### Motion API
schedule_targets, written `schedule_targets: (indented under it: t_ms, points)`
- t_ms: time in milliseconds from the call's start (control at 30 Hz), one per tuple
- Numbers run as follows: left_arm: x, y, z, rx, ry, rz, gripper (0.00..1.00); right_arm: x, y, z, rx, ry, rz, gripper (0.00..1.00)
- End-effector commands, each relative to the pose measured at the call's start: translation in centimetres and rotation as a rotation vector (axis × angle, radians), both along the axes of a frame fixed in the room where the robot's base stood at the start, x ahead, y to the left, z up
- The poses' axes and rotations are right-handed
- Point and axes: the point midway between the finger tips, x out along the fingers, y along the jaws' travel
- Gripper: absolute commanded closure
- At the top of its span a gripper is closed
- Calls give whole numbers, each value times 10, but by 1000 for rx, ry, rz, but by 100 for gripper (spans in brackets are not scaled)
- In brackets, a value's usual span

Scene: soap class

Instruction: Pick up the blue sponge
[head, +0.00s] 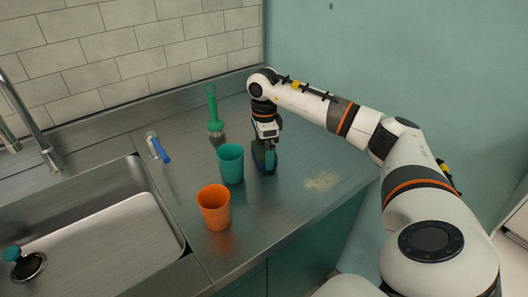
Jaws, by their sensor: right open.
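My right gripper (266,146) comes down over the counter and points straight down, just right of the teal cup. It is open. A small dark block with blue and green on it, which looks like the blue sponge (270,160), stands right at its fingertips. The fingers and shadow hide much of it, and I cannot tell whether they touch it. My left gripper is out of view.
A teal cup (230,164) stands close left of my right gripper, with an orange cup (214,208) nearer the front. Crumbs (322,181) lie on clear counter at right. The sink (95,222) is left.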

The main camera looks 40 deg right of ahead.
Motion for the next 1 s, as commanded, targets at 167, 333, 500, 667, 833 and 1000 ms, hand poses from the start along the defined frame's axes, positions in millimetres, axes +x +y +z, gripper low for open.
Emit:
schedule_targets:
  t_ms: [167, 333, 500, 667, 833, 1000]
  points:
    - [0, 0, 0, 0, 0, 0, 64, 0, 0, -6, 0, 0, 1, 0]
    - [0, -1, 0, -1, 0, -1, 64, 0, 0, -6, 1, 0, 1, 8]
    - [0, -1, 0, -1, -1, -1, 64, 0, 0, -5, 1, 0, 1, 36]
    - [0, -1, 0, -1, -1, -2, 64, 0, 0, -5, 1, 0, 1, 42]
    - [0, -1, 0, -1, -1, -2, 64, 0, 0, -5, 0, -1, 1, 42]
    - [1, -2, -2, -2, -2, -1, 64, 1, 0, 12, 1, -5, 1, 42]
